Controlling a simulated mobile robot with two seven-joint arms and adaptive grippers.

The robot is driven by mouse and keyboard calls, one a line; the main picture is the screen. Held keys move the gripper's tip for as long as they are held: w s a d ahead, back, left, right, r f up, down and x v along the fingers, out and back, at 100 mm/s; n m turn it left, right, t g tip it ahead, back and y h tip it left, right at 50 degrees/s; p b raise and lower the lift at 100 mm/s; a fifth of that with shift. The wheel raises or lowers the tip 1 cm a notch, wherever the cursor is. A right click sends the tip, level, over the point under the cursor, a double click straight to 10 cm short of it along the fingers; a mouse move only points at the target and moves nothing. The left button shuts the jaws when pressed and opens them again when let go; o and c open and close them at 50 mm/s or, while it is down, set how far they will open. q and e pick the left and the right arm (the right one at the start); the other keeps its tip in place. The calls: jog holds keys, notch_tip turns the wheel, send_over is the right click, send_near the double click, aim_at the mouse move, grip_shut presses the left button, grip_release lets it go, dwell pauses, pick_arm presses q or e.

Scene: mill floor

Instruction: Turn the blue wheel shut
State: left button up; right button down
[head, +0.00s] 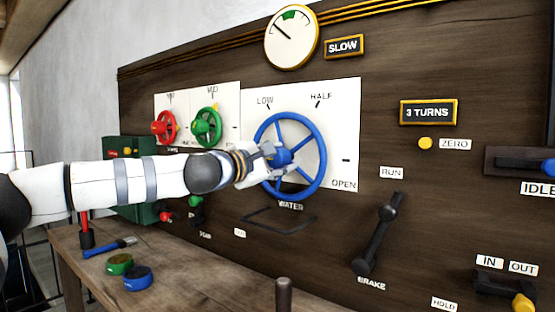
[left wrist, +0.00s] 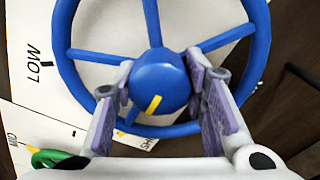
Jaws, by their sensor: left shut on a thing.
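The blue wheel (head: 283,155) is mounted on a white plate (head: 345,120) on the dark panel, with the marks LOW, HALF and OPEN around it and WATER below. My left gripper (head: 270,159) reaches in from the left and covers the wheel's left part. In the left wrist view its fingers (left wrist: 160,85) are closed on both sides of the hub. My right gripper is out of view.
A red wheel (head: 160,128) and a green wheel (head: 207,127) sit left of the blue one. A black brake lever (head: 378,235) stands at lower right. The bench (head: 185,285) below holds a blue-handled tool (head: 108,248), a green disc (head: 120,264) and a blue disc (head: 137,278).

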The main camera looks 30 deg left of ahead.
pick_arm(q)
jog(key=shift+r, duration=0.15)
jog(key=o, duration=0.9)
jog(key=shift+o, duration=1.3)
jog(key=shift+w, duration=0.1)
jog(key=s, duration=1.2)
jog(key=shift+a+f, duration=0.2)
jog(key=shift+a, duration=0.15)
